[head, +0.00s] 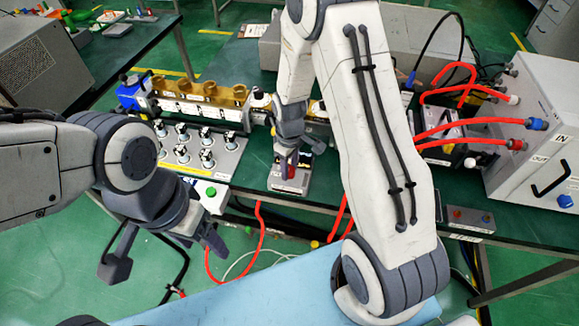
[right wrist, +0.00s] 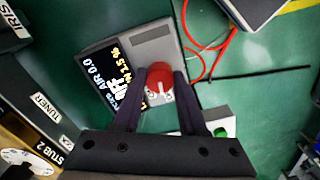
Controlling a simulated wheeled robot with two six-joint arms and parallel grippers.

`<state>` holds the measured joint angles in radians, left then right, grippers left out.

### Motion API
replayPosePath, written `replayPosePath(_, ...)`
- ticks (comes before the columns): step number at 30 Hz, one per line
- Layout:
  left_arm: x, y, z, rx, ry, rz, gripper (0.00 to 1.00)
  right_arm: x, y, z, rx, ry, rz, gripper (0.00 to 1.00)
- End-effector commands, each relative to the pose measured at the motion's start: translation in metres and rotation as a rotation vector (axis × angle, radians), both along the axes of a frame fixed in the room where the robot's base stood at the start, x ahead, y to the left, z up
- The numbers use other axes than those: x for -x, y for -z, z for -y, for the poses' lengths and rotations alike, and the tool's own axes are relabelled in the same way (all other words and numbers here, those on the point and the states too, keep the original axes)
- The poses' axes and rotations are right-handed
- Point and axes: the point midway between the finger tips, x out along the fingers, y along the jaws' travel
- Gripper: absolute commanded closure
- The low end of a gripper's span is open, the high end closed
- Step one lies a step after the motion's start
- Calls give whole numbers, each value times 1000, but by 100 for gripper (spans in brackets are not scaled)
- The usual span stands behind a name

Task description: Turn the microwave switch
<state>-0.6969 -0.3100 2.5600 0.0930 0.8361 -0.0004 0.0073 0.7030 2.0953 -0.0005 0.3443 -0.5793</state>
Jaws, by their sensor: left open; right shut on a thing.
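The switch is a red knob (right wrist: 160,84) on a grey box with a lit display (right wrist: 128,62), seen in the right wrist view. In the head view the grey box (head: 291,180) stands at the front edge of the green table, its knob mostly hidden by my gripper. My right gripper (right wrist: 158,88) is shut on the red knob, one finger on each side of it; in the head view it points down at the box. My left gripper (head: 168,252) is open and empty, left of the box and in front of the table edge.
A panel with several silver knobs (head: 207,150) stands left of the box. A gold waveguide assembly (head: 200,95) runs behind. Red hoses (head: 465,130) lead to a white cabinet (head: 535,110) at the right. A green button box (head: 208,193) sits near the front edge.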

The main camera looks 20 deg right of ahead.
Motion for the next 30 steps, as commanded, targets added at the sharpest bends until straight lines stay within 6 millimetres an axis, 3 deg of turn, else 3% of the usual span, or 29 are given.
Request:
replayPosePath(9, 0, -2, 0, 0, 0, 0, 31, -1, -1, -1, -1, -130, 4, 100)
replayPosePath(26, 0, -2, 0, 0, 0, 0, 31, -2, -1, -1, 0, -160, 5, 100)
replayPosePath(27, 0, -2, 0, 0, 0, 0, 31, -2, -1, -1, 0, -160, 5, 48)
replayPosePath(29, 0, -2, 0, 0, 0, 0, 31, -2, -1, -1, 0, -160, 5, 29)
replayPosePath(30, 0, -2, 0, 0, 0, 0, 31, -1, -1, -1, 0, -160, 4, 29)
